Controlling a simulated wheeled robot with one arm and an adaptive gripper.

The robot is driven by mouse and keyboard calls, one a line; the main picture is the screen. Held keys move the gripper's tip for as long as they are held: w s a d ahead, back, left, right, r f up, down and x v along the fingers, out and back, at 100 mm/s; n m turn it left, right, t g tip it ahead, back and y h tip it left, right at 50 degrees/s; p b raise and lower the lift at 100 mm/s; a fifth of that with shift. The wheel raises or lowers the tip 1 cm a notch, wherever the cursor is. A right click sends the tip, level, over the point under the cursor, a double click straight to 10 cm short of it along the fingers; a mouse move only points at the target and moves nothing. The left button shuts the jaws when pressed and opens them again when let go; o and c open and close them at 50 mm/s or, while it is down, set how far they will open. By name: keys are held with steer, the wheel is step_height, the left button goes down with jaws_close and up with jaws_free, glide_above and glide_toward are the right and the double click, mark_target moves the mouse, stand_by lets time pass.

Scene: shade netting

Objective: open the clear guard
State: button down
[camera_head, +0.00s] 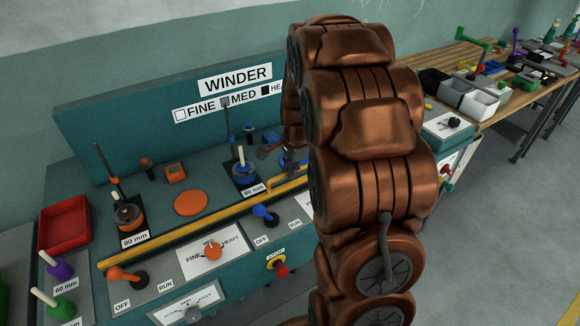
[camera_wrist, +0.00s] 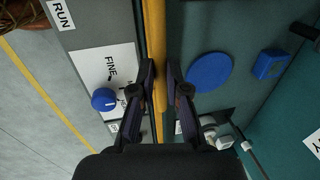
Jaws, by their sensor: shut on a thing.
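A yellow bar (camera_head: 170,240) runs along the front of the winder bench, and it crosses the wrist view (camera_wrist: 154,30) from top to bottom. My gripper (camera_wrist: 159,76) has one dark finger on each side of this bar and is shut on it. In the head view my copper-coloured arm hides most of the gripper. I cannot make out a clear panel in either view, so I cannot tell how the guard stands or whether the bar belongs to it.
Behind the bar are an orange disc (camera_head: 191,202), a blue disc (camera_wrist: 208,72) and a blue block (camera_wrist: 270,63). In front are an orange lever (camera_head: 126,275), a blue lever (camera_head: 264,213), a red stop button (camera_head: 280,267) and a blue knob (camera_wrist: 104,99). A red tray (camera_head: 64,224) lies at left.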

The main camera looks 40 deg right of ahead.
steer(key=c, duration=1.2)
jaws_free()
steer(key=r, duration=0.4)
steer(key=s+r, duration=0.1)
steer(key=r, duration=0.3)
steer(key=s+r, duration=0.1)
steer(key=r, duration=0.2)
steer(key=shift+s+a+r, duration=0.1)
steer(key=shift+s+r, duration=0.1)
steer(key=shift+r, duration=0.2)
steer(key=s+a+n+g+p, duration=0.1)
steer(key=s+a+n+g, duration=0.1)
steer(key=s+a+n, duration=1.1)
steer(key=s+a, duration=0.1)
steer(key=s, duration=0.2)
steer(key=s+a+f+n+g, duration=0.1)
steer(key=s+a+n, duration=0.2)
steer(key=s, duration=0.3)
steer(key=s+a+n+g+p, duration=0.1)
steer(key=s+a+n, duration=0.2)
steer(key=s, duration=0.2)
steer(key=shift+s+a+f, duration=0.15)
steer(key=shift+s+a, duration=0.05)
steer(key=shift+a, duration=0.1)
